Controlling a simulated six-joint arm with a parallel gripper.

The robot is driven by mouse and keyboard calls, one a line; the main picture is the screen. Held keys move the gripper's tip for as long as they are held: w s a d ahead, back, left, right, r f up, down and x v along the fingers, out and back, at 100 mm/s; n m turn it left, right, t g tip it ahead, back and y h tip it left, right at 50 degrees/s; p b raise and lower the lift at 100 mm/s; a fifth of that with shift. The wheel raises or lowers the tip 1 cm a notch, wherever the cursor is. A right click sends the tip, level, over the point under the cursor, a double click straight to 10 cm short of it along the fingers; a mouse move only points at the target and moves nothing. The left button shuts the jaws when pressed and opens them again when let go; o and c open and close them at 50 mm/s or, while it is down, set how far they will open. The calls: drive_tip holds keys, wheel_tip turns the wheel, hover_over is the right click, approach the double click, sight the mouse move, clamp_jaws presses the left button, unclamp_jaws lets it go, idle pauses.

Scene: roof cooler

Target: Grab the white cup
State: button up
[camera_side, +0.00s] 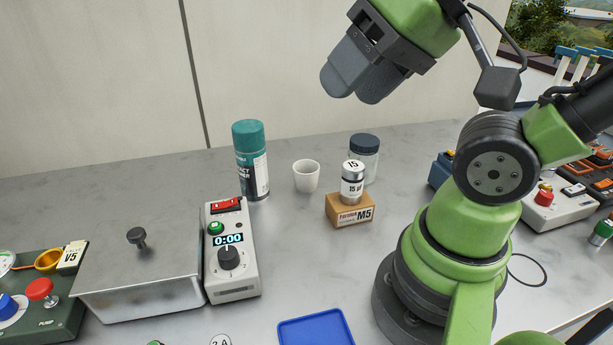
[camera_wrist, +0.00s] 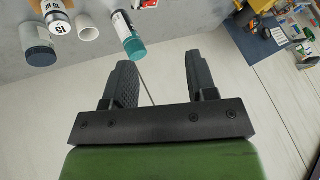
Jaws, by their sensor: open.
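The white cup (camera_side: 306,176) stands upright on the grey table between the teal-capped spray can and the dark-lidded jar.
The spray can (camera_side: 251,160) stands left of the cup. A timer box (camera_side: 231,251), a lidded metal box (camera_side: 140,272) and a blue tray (camera_side: 316,330) are nearer.

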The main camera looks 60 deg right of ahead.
drive_tip(key=shift+o, duration=0.5)
drive_tip(key=o, duration=0.7)
drive_tip(key=n+g+h, duration=0.2)
drive_tip(key=n+g, duration=0.5)
hover_over(306, 176)
drive_tip(key=w+d, duration=0.1)
drive_tip(key=w, duration=0.1)
wheel_tip(306, 176, down, 17)
drive_tip(key=shift+n, duration=0.5)
drive_tip(key=f, duration=0.2)
drive_tip(key=d+f, duration=0.1)
drive_tip(key=f, duration=0.4)
drive_tip(key=shift+s+d+f, duration=0.2)
drive_tip(key=shift+d+f, duration=0.05)
drive_tip(key=shift+f, duration=2.9)
